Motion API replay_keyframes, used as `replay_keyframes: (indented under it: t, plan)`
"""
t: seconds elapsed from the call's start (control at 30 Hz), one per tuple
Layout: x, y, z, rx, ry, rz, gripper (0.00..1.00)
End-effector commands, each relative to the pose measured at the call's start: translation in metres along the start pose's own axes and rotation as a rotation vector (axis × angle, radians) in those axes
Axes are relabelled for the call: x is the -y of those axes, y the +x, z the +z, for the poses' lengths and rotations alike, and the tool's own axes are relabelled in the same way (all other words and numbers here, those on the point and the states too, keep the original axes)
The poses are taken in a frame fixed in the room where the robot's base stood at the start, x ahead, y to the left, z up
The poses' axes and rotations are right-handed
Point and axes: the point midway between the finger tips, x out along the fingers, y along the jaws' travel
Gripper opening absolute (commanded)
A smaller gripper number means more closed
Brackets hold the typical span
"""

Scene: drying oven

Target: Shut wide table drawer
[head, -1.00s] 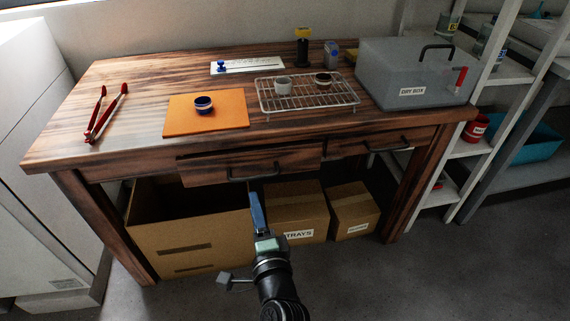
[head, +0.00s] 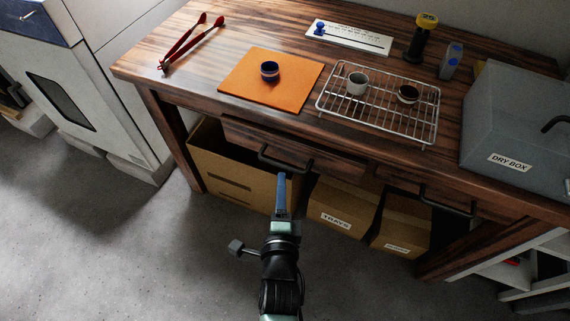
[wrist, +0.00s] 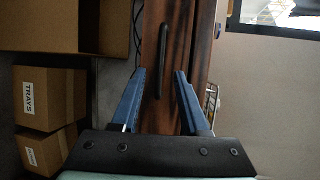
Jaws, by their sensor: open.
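The wide table drawer (head: 325,162) is under the front of the wooden table, at the left, with its front standing a little out from the table. Its dark bar handle (head: 285,161) is on the drawer front. My gripper (head: 281,180) is just below and in front of the handle in the head view. In the wrist view its two blue fingers (wrist: 160,72) are apart with nothing between them. I cannot tell whether they touch the drawer.
A narrower drawer (head: 440,196) is to the right. An open cardboard box (head: 225,168) and two closed boxes (head: 345,203) stand under the table. An orange mat (head: 290,92), a wire rack (head: 428,125) and a dry box (head: 500,130) are on top. Floor at left is clear.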

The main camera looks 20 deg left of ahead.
Motion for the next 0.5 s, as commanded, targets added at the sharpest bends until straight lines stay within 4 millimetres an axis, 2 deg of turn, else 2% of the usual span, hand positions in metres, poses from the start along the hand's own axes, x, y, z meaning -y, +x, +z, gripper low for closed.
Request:
replay_keyframes:
  t: [0.03, 0.2, 0.33, 0.5]
  plan:
    - [-0.002, 0.013, 0.001, 0.003, 0.000, -0.004, 0.45]
    - [-0.004, 0.046, 0.002, 0.003, 0.000, -0.005, 0.45]
    - [-0.004, 0.062, 0.000, 0.000, 0.001, -0.002, 0.45]
    - [-0.002, 0.073, -0.001, -0.001, 0.000, -0.001, 0.45]
